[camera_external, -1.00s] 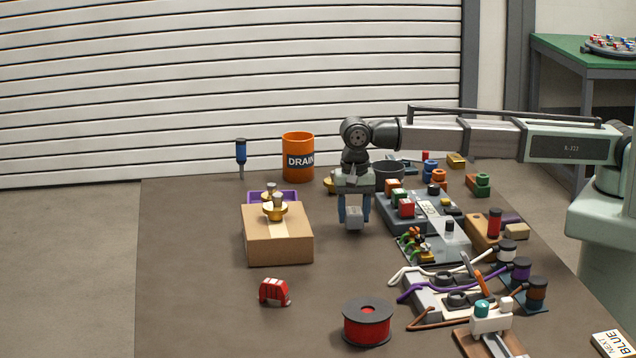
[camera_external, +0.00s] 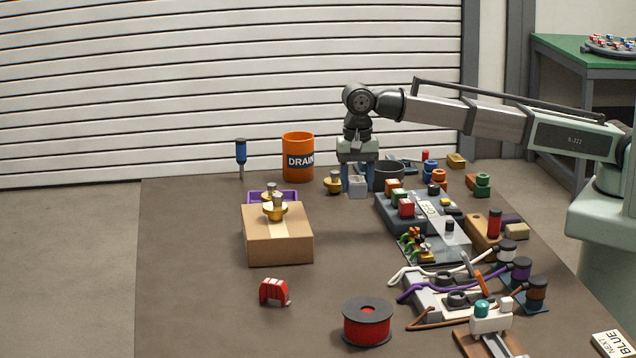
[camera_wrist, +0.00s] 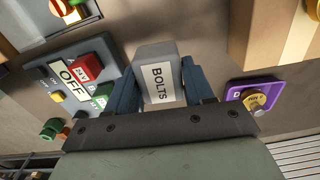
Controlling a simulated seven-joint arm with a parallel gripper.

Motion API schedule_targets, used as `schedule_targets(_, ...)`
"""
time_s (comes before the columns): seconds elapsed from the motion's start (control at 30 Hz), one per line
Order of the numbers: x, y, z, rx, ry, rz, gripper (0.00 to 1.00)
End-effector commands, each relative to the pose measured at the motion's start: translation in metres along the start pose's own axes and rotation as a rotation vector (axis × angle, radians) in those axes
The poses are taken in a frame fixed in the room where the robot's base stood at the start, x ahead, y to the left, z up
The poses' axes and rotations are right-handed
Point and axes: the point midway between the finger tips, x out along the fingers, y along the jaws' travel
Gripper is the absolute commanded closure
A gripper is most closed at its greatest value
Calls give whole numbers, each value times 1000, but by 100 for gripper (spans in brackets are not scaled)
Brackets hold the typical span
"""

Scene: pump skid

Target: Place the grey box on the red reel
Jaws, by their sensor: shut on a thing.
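The grey box (camera_external: 357,186) is held between the fingers of my gripper (camera_external: 358,182), and they are shut on it. In the wrist view the box (camera_wrist: 156,75) shows a white label reading BOLTS, with a blue finger of my gripper (camera_wrist: 158,88) on each side. The red reel (camera_external: 367,324), with dark flanges, lies flat at the front of the table, well apart from the box. The reel does not show clearly in the wrist view.
A grey control panel (camera_external: 388,214) with coloured buttons is to the right. A red arched part (camera_external: 274,292) stands left of the reel. Bare table lies between gripper and reel.

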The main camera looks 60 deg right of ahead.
Motion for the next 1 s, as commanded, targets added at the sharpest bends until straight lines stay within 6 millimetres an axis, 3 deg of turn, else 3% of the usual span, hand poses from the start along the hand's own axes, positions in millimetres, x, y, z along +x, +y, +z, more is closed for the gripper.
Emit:
schedule_targets(0.37,-7,10,135,-173,-1,-6,83)
schedule_targets(1.0,-41,6,392,-437,-5,-17,83)
